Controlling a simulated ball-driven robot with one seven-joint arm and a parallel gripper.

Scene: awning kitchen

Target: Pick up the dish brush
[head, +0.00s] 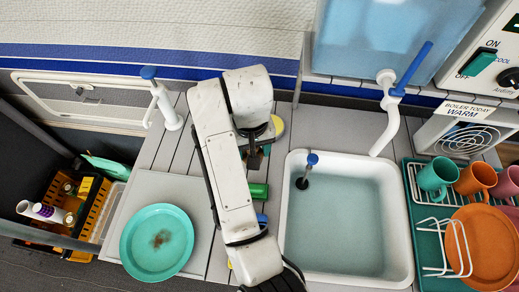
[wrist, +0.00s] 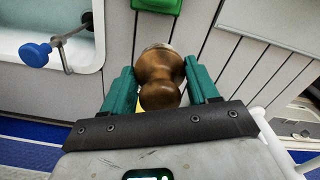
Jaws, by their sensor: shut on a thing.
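The dish brush (wrist: 162,78) shows in the wrist view as a rounded brown wooden knob with a narrower neck and a pale band at its far edge. My gripper (wrist: 161,88) has its two green fingers on either side of the knob and is shut on it. In the head view my gripper (head: 254,158) is over the grey slatted counter, left of the sink. There my arm hides most of the brush, and its bristles cannot be made out.
The white sink (head: 345,215) lies right of my arm, with a blue-knobbed post (head: 303,180) at its left edge. A green block (head: 258,190) sits close to my gripper. A turquoise plate (head: 157,242) lies left. A dish rack (head: 430,235) with mugs stands far right.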

